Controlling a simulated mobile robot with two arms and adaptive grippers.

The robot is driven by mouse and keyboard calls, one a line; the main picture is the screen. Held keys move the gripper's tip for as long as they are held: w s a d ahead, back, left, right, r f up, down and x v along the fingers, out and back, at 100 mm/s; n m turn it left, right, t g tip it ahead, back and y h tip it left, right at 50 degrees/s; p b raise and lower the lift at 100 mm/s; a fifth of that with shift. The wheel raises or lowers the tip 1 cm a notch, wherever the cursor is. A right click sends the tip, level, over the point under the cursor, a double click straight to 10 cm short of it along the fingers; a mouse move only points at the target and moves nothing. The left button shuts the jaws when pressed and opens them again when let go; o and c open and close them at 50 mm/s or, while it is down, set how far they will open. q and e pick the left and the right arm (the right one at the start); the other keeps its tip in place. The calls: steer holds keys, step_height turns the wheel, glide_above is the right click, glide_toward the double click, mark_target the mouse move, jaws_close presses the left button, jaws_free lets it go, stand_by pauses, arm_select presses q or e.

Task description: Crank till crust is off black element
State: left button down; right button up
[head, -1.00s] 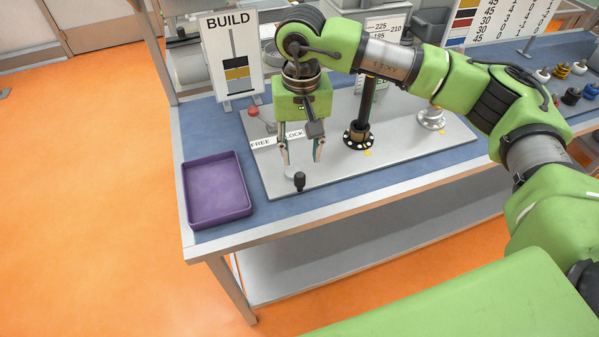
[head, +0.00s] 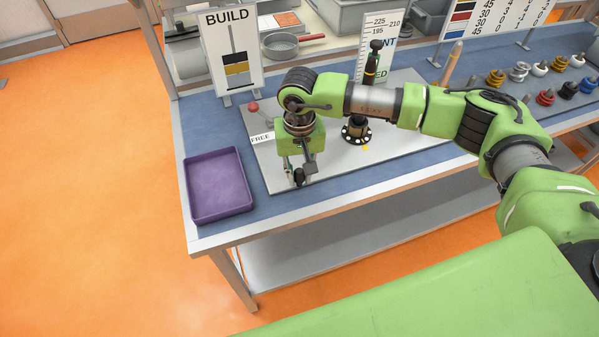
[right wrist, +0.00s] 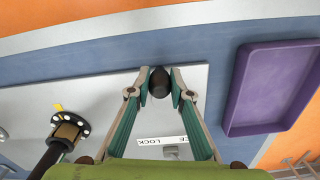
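The crank's black knob (head: 299,177) stands near the front left of the grey plate (head: 395,152). My right gripper (head: 298,173) points down over it. In the right wrist view the knob (right wrist: 159,82) sits between my fingertips (right wrist: 160,88), which appear to press on both sides. A dark upright column (head: 371,72) with a thin gold band rises from a black bolted flange (head: 357,133); my forearm hides part of it. I cannot make out the crust. My left gripper is out of view.
A purple tray (head: 250,209) lies left of the plate. A red-balled lever (head: 253,107) stands behind my gripper, by the FREE/LOCK label. The BUILD sign (head: 232,55) and a numbered scale board (head: 391,22) stand behind. Several coloured pieces (head: 545,97) lie at the right.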

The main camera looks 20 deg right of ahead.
jaws_close()
